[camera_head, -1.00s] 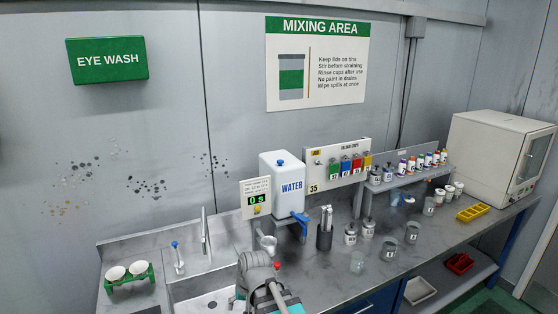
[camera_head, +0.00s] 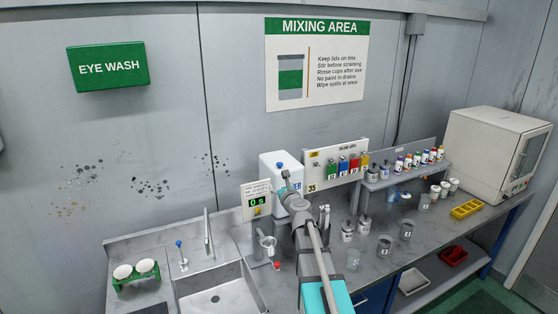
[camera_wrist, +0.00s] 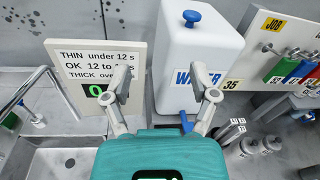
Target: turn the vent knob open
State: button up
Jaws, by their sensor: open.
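The white water container (camera_head: 272,173) stands on the bench by the wall. A blue knob (camera_wrist: 192,18) sits on its top, the likely vent knob; it also shows in the head view (camera_head: 279,165). I cannot tell from its shape whether it is open. In the wrist view the white container (camera_wrist: 190,60) fills the upper middle, with a blue tap (camera_wrist: 186,122) low on its front. My gripper (camera_wrist: 160,82) is open and empty, in front of the container and below the knob. In the head view my arm hides much of the container's front.
A sign with a timer display (camera_wrist: 95,70) stands left of the container. The sink (camera_head: 215,290) is at the lower left. Upright metal tools (camera_wrist: 232,130) stand close on the right.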

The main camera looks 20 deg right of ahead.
aim_at(280, 165)
jog(key=d+m+h, duration=0.1)
jog(key=d+r+m+h, duration=0.1)
jog(key=d+m, duration=0.1)
jog(key=shift+d+m, duration=0.25)
jog(key=shift+m, duration=0.05)
jog(key=shift+w, duration=0.15)
jog(key=w, duration=0.4)
jog(key=w+d, duration=0.1)
jog(key=w, duration=0.4)
jog(key=w+d, duration=0.1)
jog(key=w, duration=0.3)
jog(key=shift+w+d, duration=0.2)
jog(key=shift+d, duration=0.05)
grip_shut()
